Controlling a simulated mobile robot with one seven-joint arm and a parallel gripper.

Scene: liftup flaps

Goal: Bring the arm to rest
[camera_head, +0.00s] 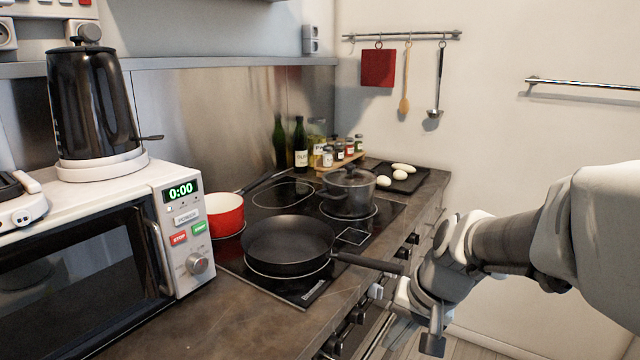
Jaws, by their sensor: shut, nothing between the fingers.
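My arm (520,240) reaches in from the right edge of the head view. It is bent downward at the wrist, in front of the counter's right side. My gripper (432,343) hangs low beside the oven front, with its dark fingertips pointing down. It is shut and holds nothing. The fingers are small in this view, and the arm hides part of the cabinet front and wall behind it.
A black frying pan (288,245) on the hob (305,287) has its handle sticking out toward my wrist. A red saucepan (225,214) and a lidded pot (348,192) stand behind it. A microwave (90,250) carries a black kettle (92,105). Floor shows below right.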

